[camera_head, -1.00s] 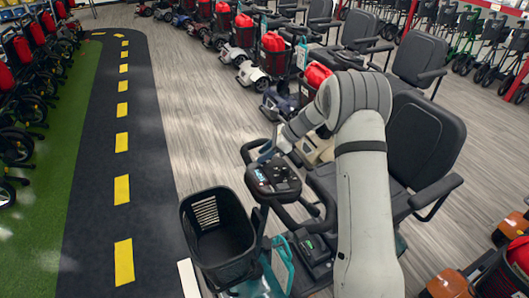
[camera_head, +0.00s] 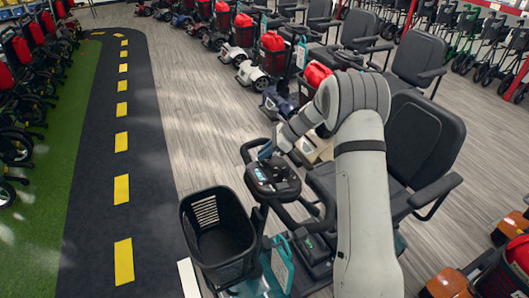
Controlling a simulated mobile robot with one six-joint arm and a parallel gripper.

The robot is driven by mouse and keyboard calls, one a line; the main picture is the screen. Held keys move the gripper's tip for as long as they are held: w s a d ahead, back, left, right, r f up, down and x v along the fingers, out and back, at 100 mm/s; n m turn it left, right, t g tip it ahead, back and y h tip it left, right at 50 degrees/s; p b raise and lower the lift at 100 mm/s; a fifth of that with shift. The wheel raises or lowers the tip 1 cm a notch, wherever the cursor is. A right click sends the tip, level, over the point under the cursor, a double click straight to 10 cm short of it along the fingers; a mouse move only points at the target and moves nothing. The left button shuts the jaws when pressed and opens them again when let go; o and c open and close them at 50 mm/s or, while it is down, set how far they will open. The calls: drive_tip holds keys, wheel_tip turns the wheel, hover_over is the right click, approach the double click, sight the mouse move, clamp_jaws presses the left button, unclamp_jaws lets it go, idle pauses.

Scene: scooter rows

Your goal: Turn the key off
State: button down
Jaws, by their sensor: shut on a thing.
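A teal mobility scooter stands in front of me, with a black control console (camera_head: 273,178) on its tiller and a black seat (camera_head: 420,140) behind. My grey arm reaches over the scooter from the lower right, and its end comes down at the console. My gripper (camera_head: 264,156) is at the console's far edge, small in the picture and partly hidden. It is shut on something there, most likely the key. The key itself is too small to make out.
A black basket (camera_head: 220,235) hangs at the scooter's front. Black handlebar loops surround the console. Rows of scooters stand behind and to the right. A dark lane with yellow dashes (camera_head: 122,190) on the left is clear.

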drive_tip(key=n+g, duration=0.2)
drive_tip(key=n, duration=0.1)
drive_tip(key=n+g+h, duration=0.1)
drive_tip(key=n+g, duration=0.1)
drive_tip(key=n, duration=0.1)
drive_tip(key=shift+s, duration=0.2)
drive_tip(key=n+g+h, duration=0.1)
drive_tip(key=n, duration=0.2)
drive_tip(key=n+g+h, duration=0.1)
drive_tip(key=n, duration=0.2)
drive_tip(key=shift+s+d, duration=0.2)
drive_tip(key=shift+g, duration=0.3)
drive_tip(key=c, duration=1.4)
unclamp_jaws()
drive_tip(key=v, duration=0.6)
drive_tip(key=shift+w+d+r, duration=0.1)
drive_tip(key=shift+w+r, duration=0.15)
drive_tip(key=shift+w, duration=0.05)
drive_tip(key=shift+w+d+r, duration=0.2)
drive_tip(key=shift+r, duration=0.2)
